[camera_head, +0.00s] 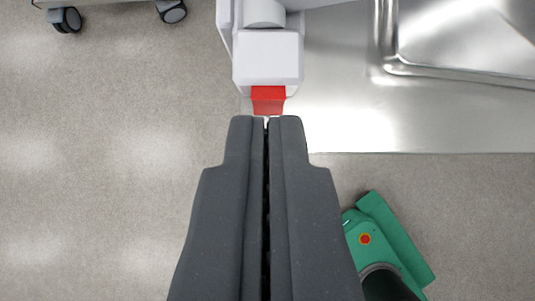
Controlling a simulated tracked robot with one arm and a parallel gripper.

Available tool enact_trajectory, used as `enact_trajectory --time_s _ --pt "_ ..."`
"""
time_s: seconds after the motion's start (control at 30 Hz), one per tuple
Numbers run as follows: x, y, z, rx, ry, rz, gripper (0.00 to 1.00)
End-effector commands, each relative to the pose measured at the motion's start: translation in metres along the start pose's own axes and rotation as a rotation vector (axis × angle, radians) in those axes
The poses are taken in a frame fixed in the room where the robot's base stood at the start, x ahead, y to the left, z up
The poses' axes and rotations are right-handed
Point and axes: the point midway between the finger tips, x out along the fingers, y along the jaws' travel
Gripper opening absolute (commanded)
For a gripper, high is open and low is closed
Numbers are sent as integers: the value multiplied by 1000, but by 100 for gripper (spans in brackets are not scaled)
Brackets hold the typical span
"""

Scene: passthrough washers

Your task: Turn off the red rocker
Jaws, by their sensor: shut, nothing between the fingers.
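The red rocker (268,100) is a small red piece on the near end of a white housing (267,55) at the top middle of the view. My gripper (266,118) is dark grey and shut, with nothing between its fingers. Its tips point up the picture at the rocker and lie just below the rocker's lower edge in the view. I cannot tell whether the tips touch the rocker. The rocker's on or off position cannot be told from this angle.
A shiny metal surface (335,115) with a raised rim and basin lies right of the housing. Casters (66,19) of a cart show at the top left. The speckled grey floor (110,170) is clear on the left.

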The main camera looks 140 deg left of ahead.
Motion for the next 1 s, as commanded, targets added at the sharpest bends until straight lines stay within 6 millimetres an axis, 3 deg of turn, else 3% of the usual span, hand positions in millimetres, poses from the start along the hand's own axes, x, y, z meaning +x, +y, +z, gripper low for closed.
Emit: enact_trajectory --time_s 0.37,0.5,1.0 --pt "71 1 1 -2 -2 2 0" --pt "86 2 19 -4 -4 5 0" --pt "96 1 28 -1 0 1 0"
